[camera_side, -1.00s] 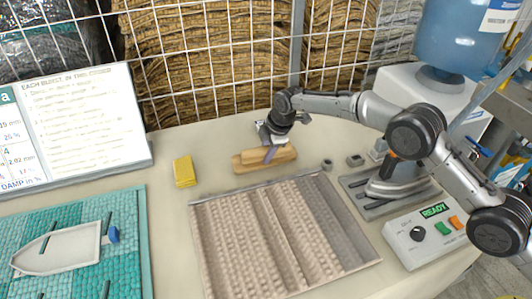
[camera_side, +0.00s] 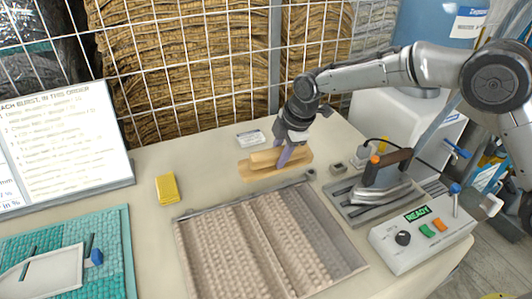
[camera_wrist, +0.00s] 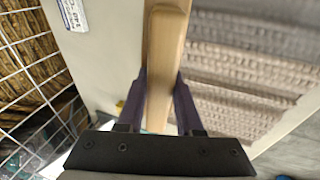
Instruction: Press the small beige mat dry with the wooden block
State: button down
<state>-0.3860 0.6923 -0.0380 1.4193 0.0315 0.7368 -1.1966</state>
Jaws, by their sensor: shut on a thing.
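The wooden block (camera_side: 263,157) is long and pale, just behind the mat's far edge in the side view. My gripper (camera_side: 284,155) is shut on it, with a purple finger in front of its right half. A flat wooden strip (camera_side: 258,174) shows under it; I cannot tell whether it is part of the block or a separate rest. In the wrist view, the block (camera_wrist: 165,50) stands lengthwise between both fingers (camera_wrist: 160,92). The small beige mat (camera_side: 240,250) is ribbed and lies flat in front. Its right part (camera_side: 322,228) is darker and greyer. The block is not over the mat.
A yellow sponge-like block (camera_side: 167,188) lies to the left. An iron (camera_side: 385,180) on a grey stand and a control box (camera_side: 422,238) reading READY are to the right. A wire grid (camera_side: 185,75) stands behind. A teal mat (camera_side: 110,270) lies front left.

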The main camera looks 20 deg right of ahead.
aim_at(284, 168)
jog(key=s+m, duration=0.1)
jog(key=s+d+r+m, duration=0.1)
jog(key=shift+s+d+r+h, duration=0.1)
jog(key=shift+s+r+h, duration=0.05)
jog(key=shift+s+h, duration=0.2)
jog(key=shift+s+d+f+m+g+h, duration=0.25)
jog(key=shift+s+d+f+m, duration=0.5)
jog(key=shift+s+f+m, duration=1.4)
jog(key=shift+s+d+f+m+g+h, duration=0.1)
jog(key=shift+s+d+f+m+g, duration=0.25)
jog(key=shift+s+d+f+m, duration=1.75)
jog(key=shift+s+a+f+m+g+h, duration=0.1)
jog(key=shift+s+a+f+m+g, duration=0.4)
jog(key=shift+m, duration=3.15)
jog(key=shift+s+f, duration=0.15)
jog(key=shift+s, duration=0.15)
jog(key=shift+s+f, duration=0.2)
jog(key=shift+f, duration=0.3)
